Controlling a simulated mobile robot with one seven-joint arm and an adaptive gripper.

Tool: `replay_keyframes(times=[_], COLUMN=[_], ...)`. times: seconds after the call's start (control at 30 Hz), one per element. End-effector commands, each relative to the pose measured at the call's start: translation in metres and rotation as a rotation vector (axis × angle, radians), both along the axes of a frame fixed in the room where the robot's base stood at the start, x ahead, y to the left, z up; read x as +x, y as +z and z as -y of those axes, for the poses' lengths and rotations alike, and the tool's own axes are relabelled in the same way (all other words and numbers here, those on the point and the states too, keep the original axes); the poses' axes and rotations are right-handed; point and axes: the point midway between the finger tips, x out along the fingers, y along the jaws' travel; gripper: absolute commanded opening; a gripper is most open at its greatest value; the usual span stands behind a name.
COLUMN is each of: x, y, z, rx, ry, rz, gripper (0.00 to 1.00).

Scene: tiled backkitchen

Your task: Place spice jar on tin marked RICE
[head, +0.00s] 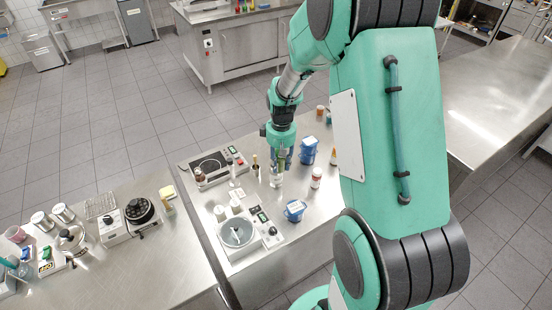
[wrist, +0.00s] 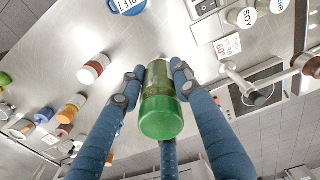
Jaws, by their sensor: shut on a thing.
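My gripper (wrist: 158,82) is shut on a spice jar (wrist: 162,112) with a green end toward the wrist camera and a see-through body. In the head view my gripper (head: 276,160) is over the middle counter, with a small whitish container (head: 276,180) just below its fingers; I cannot tell whether they touch. No label reading RICE is legible. In the wrist view, one white tin (wrist: 241,17) reads SOY and another tin (wrist: 282,5) is cut off at the edge. Two pale tins stand left of the gripper in the head view (head: 235,206).
Bare counter lies between items.

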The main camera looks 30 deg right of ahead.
Motion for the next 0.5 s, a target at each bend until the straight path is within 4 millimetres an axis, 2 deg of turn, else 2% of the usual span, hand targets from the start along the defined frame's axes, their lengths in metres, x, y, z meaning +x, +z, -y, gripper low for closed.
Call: replay_keyframes(times=[0.3, 0.5], x=[0.045, 0.06], y=[-0.005, -0.006], z=[0.014, 0.018], rx=[0.0, 0.0], ry=[0.0, 0.0], rz=[0.0, 0.0], gripper=[0.02, 0.02])
